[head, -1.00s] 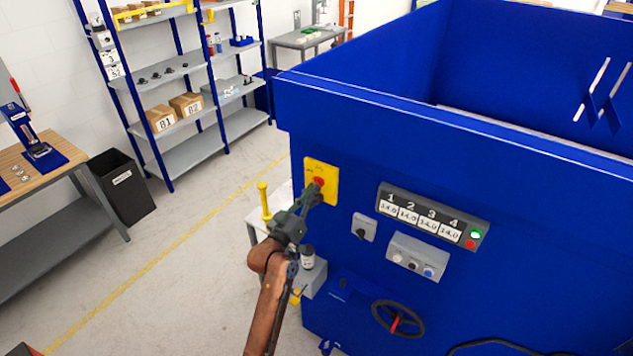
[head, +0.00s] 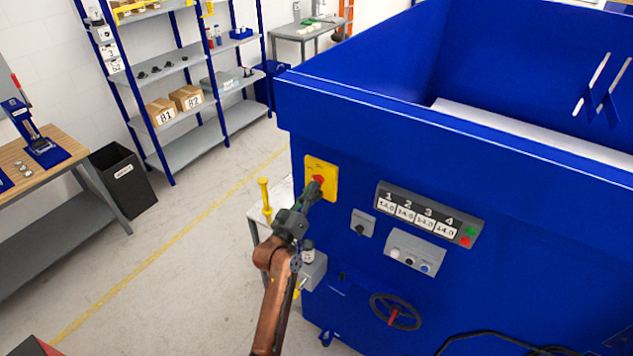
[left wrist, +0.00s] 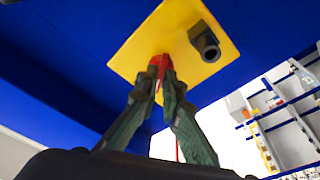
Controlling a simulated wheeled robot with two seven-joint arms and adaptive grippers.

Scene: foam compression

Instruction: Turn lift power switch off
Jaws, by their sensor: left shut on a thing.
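The lift power switch is a red knob (head: 318,180) on a yellow plate (head: 326,167), fixed to the front of the blue machine near its left corner. My left gripper (head: 314,189) reaches up to it from below. In the left wrist view the two dark green fingers (left wrist: 162,80) are closed on the red knob (left wrist: 160,61), hiding much of it. The yellow plate (left wrist: 150,40) looks tilted there, with a dark round cylinder (left wrist: 208,46) beside the knob. My right gripper is not in view.
The blue machine (head: 400,120) fills the right side. Its front carries a numbered display panel (head: 425,213), a small rotary switch (head: 362,223), a button box (head: 416,253) and a handwheel (head: 396,311). A yellow-handled thing (head: 265,198) stands left of my arm.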

